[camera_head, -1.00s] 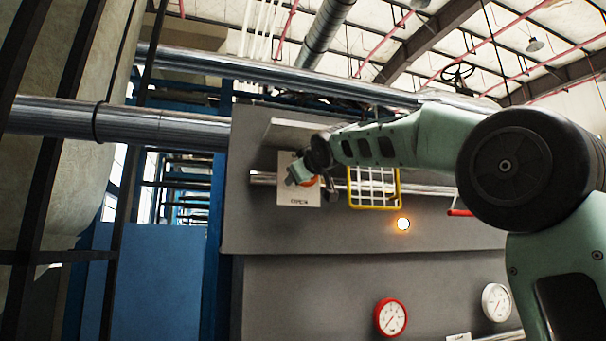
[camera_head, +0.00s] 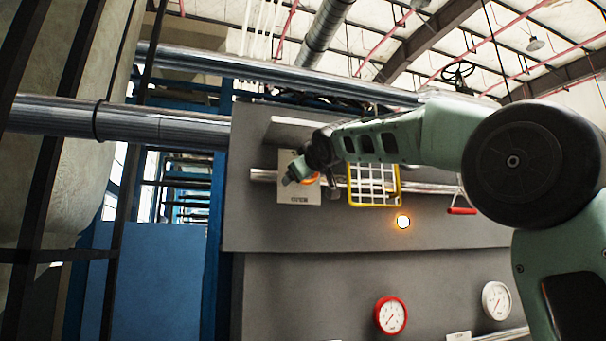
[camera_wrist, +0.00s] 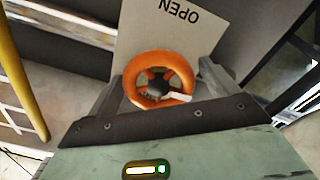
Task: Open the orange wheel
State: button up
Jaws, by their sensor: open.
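The orange wheel (camera_wrist: 157,56) shows in the wrist view as a ring with spokes and a dark hub, with a small pale mark at its lower right. It stands in front of a pale plate (camera_wrist: 186,25) that reads "OPEN". My gripper (camera_wrist: 160,84) is open, with one finger on each side of the wheel; I cannot tell whether they touch it. In the head view my gripper (camera_head: 296,172) is at the plate (camera_head: 298,197) and hides most of the wheel, leaving a bit of orange (camera_head: 312,179) in sight.
A yellow-framed white grid (camera_head: 374,184) is just right of the wheel, with a lit orange lamp (camera_head: 403,222) below it. A red handle (camera_head: 462,211) hangs further right. A red gauge (camera_head: 391,315) and a white gauge (camera_head: 496,301) sit lower on the grey panel (camera_head: 320,237).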

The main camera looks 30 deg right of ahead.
jog(key=b+v, duration=0.6)
jog(key=v, duration=1)
jog(key=shift+s+b, duration=0.3)
jog(key=shift+b, duration=0.05)
jog(key=shift+a, duration=0.1)
